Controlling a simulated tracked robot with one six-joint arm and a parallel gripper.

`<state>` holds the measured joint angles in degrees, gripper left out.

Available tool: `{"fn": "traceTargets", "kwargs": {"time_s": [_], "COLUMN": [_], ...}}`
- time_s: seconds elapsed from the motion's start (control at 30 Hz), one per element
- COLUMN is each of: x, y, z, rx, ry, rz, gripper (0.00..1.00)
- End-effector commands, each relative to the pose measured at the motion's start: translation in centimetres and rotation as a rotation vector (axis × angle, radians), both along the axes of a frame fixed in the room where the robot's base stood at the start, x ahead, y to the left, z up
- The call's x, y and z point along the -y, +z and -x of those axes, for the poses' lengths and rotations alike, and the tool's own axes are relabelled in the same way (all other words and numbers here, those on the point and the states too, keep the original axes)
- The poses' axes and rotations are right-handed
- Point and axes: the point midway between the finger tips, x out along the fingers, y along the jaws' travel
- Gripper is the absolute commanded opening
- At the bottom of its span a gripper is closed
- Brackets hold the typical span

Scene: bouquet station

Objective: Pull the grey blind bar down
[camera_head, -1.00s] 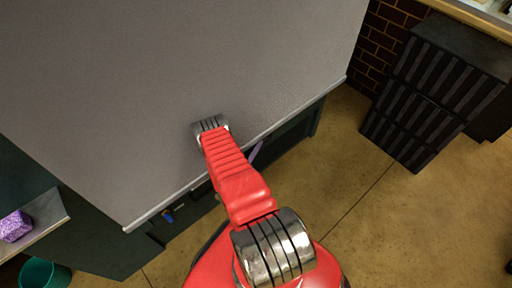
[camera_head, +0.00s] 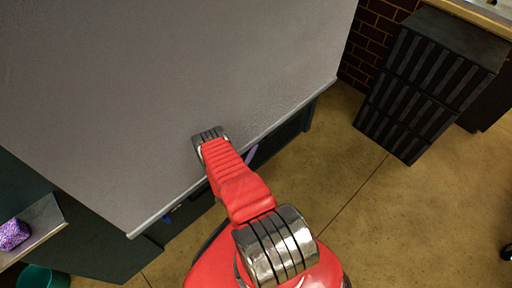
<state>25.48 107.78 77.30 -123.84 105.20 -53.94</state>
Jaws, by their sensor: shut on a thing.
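The grey blind (camera_head: 110,110) is a broad sheet across the left and middle of the view. Its grey bar (camera_head: 300,107) runs along the lower edge, slanting from lower left to upper right. My red arm reaches up from the bottom, and its metal joint shows in front of the blind.
Below the bar are a dark green counter (camera_head: 85,245), a small blue thing (camera_head: 167,217) and a purple stick (camera_head: 252,154). A purple box (camera_head: 13,234) and a teal bin (camera_head: 42,277) are at left. Black crates (camera_head: 425,85) stand at right. The floor between is clear.

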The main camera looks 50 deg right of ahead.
Motion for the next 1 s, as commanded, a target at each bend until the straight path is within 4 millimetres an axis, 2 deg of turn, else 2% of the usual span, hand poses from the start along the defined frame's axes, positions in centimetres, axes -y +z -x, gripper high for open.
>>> {"fn": "traceTargets", "kwargs": {"time_s": [0.37,0.4,0.5,1.0], "x": [-0.58,-0.60,-0.63,-0.63], "y": [-0.73,-0.74,-0.72,-0.54], "z": [-0.66,-0.66,-0.65,-0.58], "rx": [-0.004,-0.004,-0.004,-0.002], "ry": [0.021,0.021,0.021,0.017], "rz": [-0.007,-0.007,-0.007,-0.002], "gripper": [0.00,0.17,0.23,0.23]}}
